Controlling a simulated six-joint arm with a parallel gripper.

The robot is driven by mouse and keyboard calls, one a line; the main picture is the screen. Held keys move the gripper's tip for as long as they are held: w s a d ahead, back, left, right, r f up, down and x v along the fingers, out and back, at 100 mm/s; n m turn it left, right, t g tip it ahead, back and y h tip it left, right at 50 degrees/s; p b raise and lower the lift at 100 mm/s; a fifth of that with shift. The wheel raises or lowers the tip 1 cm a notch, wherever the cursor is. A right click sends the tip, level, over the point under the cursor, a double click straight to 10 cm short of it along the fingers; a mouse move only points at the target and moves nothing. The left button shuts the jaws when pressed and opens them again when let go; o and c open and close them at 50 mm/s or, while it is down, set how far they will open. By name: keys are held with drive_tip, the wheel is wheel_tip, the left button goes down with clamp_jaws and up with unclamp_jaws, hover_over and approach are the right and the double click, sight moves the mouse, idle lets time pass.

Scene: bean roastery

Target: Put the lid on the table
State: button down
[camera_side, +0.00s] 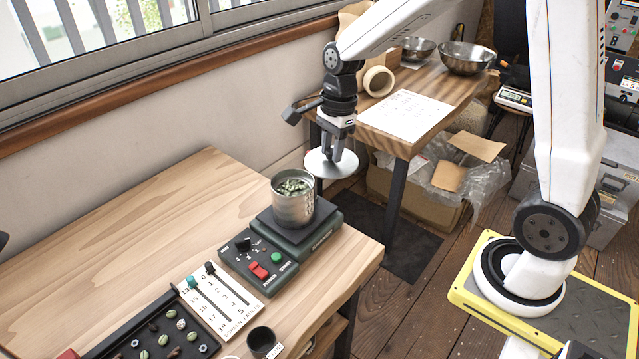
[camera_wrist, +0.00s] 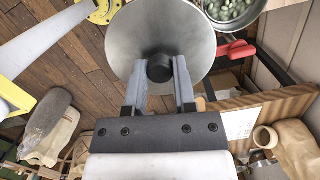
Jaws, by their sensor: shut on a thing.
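The lid (camera_side: 322,166) is a round metal disc with a dark knob (camera_wrist: 160,67). My gripper (camera_side: 333,152) is shut on the knob and holds the lid in the air, just beyond the metal pot (camera_side: 293,203) and above its rim. In the wrist view the lid (camera_wrist: 200,35) hangs between my fingers, roughly face-on. The pot stands open on a dark scale-like base (camera_side: 312,236), with greenish beans inside. The wooden table (camera_side: 130,215) bears the pot and its base.
A control box (camera_side: 257,255) with a red switch and green button, a numbered white panel (camera_side: 215,300) and a black sample tray (camera_side: 150,340) stand along the table's front. The table's left and back are bare. A second table (camera_side: 440,90) with paper and bowls stands behind.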

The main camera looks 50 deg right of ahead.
drive_tip(key=shift+s+r, duration=0.4)
drive_tip(key=shift+s, duration=0.45)
drive_tip(key=s+d+f, duration=0.1)
drive_tip(key=d+f, duration=0.1)
drive_tip(key=f, duration=0.9)
drive_tip(key=s+d+f, duration=0.1)
drive_tip(key=d+f, duration=0.2)
drive_tip(key=f, duration=0.8)
drive_tip(key=shift+d+f, duration=0.2)
drive_tip(key=shift+s+f, duration=0.1)
drive_tip(key=shift+f, duration=0.05)
drive_tip(key=shift+f, duration=2.05)
